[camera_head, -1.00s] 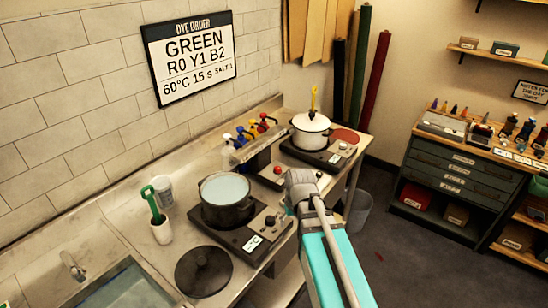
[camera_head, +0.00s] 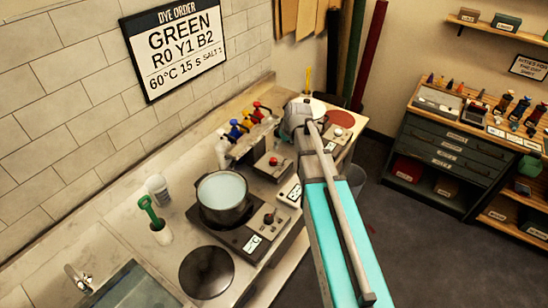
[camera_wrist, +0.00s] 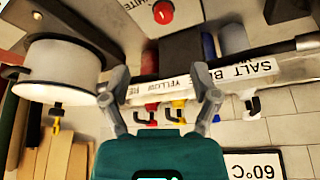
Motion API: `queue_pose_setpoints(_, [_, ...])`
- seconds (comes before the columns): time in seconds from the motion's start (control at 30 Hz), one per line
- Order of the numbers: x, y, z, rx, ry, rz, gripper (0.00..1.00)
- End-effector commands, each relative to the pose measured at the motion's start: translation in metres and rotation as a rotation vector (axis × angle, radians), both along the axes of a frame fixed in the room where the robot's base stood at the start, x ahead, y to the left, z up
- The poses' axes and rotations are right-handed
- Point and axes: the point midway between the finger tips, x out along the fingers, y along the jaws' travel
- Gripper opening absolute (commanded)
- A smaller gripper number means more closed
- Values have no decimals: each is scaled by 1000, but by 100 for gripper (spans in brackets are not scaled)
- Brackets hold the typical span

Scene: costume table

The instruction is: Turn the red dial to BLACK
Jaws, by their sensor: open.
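The red dial (camera_head: 273,161) sits on a small grey box on the counter, beside the row of coloured taps. In the wrist view, the red dial (camera_wrist: 163,12) is at the top edge next to a "WHITE" label; its pointer setting is too small to tell. A "BLACK" mark does not show. My gripper (camera_wrist: 162,100) is open and empty, its fingers spread in front of a rail labelled "YELLOW", "BL" and "SALT". The dial is beyond the fingertips, apart from them. In the head view, my arm hides the fingers.
Coloured taps (camera_head: 245,124) line the wall side. A white pot (camera_wrist: 62,68) is close beside the gripper in the wrist view. A dark pot (camera_head: 222,190) stands on the near hotplate (camera_head: 236,238). A green-handled tool (camera_head: 150,208) stands in a white cup. The floor is open at right.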

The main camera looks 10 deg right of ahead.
Motion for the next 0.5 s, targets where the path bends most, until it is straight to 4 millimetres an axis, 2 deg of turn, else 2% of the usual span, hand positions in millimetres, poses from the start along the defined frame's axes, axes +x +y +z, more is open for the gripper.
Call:
queue_pose_setpoints(0.27, [1, 9, -3, 0, 1, 12, 78])
queue_pose_setpoints(0.5, [5, 13, -13, 0, 1, 15, 78])
